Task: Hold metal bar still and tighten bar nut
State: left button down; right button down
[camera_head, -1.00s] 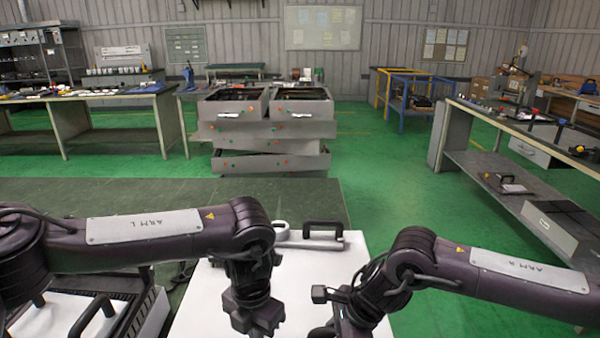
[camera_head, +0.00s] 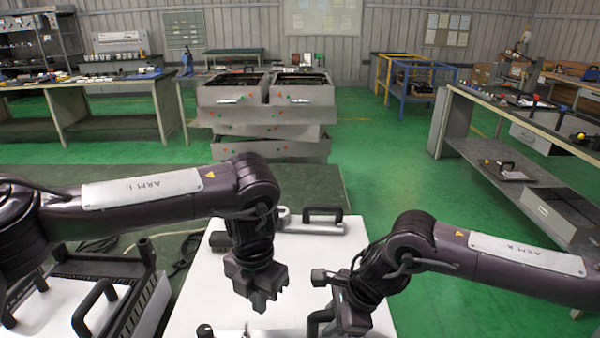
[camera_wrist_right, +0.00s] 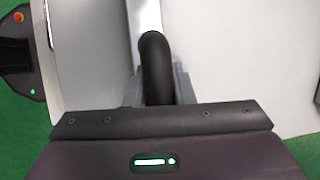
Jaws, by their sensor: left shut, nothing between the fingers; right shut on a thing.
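My left gripper (camera_head: 258,303) hangs point-down above the white tabletop (camera_head: 195,300), shut and empty. My right gripper (camera_head: 335,325) is low on the right side of the tabletop. In the right wrist view its fingers (camera_wrist_right: 157,85) are shut on a thick black curved handle (camera_wrist_right: 156,55). A light grey metal bar (camera_wrist_right: 145,16) runs away beyond that handle. The handle also shows as a dark hook in the head view (camera_head: 316,318). A small metal piece (camera_head: 247,329) and a dark knob (camera_head: 205,330) show at the bottom edge, mostly cut off. I cannot make out the bar nut.
A second black handle (camera_head: 322,211) on a grey metal part lies at the tabletop's far end. A black rack (camera_head: 105,285) with a handle stands at left. A drawer cabinet (camera_head: 265,118) stands behind; workbenches line both sides. Green floor is open between them.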

aim_at(245, 334)
pick_arm(q)
jog(key=shift+r, duration=0.85)
jog(key=shift+w+a+f, duration=0.3)
jog(key=shift+a+f, duration=0.15)
jog(key=shift+f, duration=0.55)
jog(key=shift+w+a+f, duration=0.3)
jog(key=shift+a+f, duration=0.15)
jog(key=shift+f, duration=0.6)
jog(key=shift+w+a+f, duration=0.3)
jog(key=shift+a+f, duration=0.15)
jog(key=shift+f, duration=0.55)
jog(key=shift+s, duration=0.7)
jog(key=shift+d, duration=0.1)
jog(key=shift+s+d, duration=0.2)
jog(key=shift+d, duration=0.25)
jog(key=shift+s+d, duration=0.3)
jog(key=shift+d, duration=0.1)
